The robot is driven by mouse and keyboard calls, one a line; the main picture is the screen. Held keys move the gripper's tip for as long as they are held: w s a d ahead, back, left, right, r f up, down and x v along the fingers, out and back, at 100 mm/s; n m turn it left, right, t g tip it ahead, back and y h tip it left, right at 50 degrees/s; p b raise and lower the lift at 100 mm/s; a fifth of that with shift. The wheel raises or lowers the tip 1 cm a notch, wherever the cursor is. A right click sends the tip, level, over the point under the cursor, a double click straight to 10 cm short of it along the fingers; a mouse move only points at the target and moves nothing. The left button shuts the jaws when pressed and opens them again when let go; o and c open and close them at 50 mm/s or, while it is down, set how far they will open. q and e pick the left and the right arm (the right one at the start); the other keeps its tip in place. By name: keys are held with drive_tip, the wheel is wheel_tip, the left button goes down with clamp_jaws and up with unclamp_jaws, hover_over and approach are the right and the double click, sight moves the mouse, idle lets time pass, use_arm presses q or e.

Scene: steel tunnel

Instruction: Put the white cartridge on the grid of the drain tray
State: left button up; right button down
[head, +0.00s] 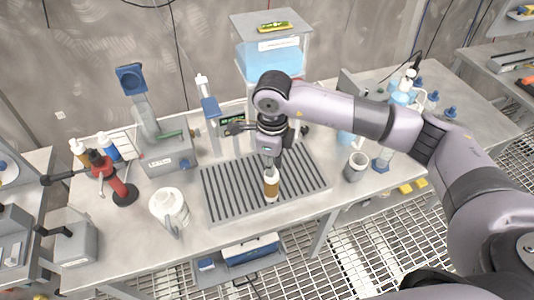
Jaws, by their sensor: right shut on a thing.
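My right gripper (271,164) points down over the drain tray (213,203), shut on the top of the white cartridge (271,186). The cartridge is small and upright, with a brown-orange band around its middle and white ends. It shows in front of the tray's dark slatted grid, near the front part right of the middle. I cannot tell whether its lower end touches the grid or hangs just above it. The fingertips partly hide its top. My left gripper is not in view.
A white jug (170,210) stands left of the tray, and a grey cup (356,166) stands right of it. A clear tank of blue liquid (270,58) stands behind. A red device with a black handle (112,178) is at the left. Most of the grid is bare.

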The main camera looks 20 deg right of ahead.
drive_tip(key=w+p, duration=0.1)
drive_tip(key=w+f+p, duration=0.1)
drive_tip(key=w, duration=0.1)
drive_tip(key=shift+w+f, duration=0.15)
drive_tip(key=shift+f, duration=0.05)
drive_tip(key=shift+f, duration=0.1)
drive_tip(key=shift+f+b, duration=0.15)
drive_tip(key=shift+b, duration=0.15)
drive_tip(key=c, duration=1.5)
unclamp_jaws()
